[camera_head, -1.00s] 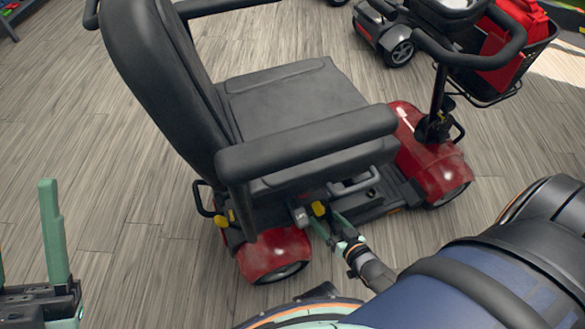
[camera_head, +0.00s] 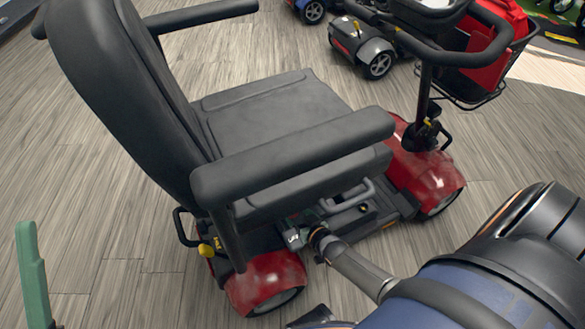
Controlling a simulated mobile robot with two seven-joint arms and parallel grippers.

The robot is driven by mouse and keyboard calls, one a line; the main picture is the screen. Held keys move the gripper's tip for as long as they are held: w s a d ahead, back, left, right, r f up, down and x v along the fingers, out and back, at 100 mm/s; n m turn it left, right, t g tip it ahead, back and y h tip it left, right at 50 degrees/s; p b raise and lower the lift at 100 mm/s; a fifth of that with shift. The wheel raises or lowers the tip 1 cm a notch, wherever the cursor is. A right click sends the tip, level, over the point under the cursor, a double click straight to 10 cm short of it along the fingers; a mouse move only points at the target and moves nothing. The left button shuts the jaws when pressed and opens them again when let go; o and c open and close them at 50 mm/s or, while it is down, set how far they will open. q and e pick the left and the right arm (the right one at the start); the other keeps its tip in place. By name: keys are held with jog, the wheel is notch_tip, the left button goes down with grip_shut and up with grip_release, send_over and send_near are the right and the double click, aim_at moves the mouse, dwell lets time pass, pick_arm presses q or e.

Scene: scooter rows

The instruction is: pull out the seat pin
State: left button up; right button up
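The red mobility scooter stands in the middle with its black seat (camera_head: 275,115). Under the near armrest, at the seat base, is a small grey block (camera_head: 292,238). The yellow knob seen beside this block earlier is now hidden at my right gripper. My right gripper (camera_head: 308,230) is at the seat base, close against the block. Its fingers are mostly hidden, so I cannot tell whether they hold anything. Another yellow knob (camera_head: 206,250) shows behind the seat, above the rear wheel. One green finger of my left gripper (camera_head: 33,275) shows at the lower left, apart from the scooter.
The near armrest (camera_head: 295,155) overhangs the seat base. A grey handle (camera_head: 350,195) and the red rear fender (camera_head: 265,280) are close to my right gripper. The tiller and basket (camera_head: 490,75) stand at right. Other scooters (camera_head: 365,45) are behind. Floor at left is clear.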

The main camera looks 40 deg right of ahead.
jog(key=shift+w, duration=0.25)
grip_shut()
dwell(0.6)
jog(key=shift+s, duration=0.1)
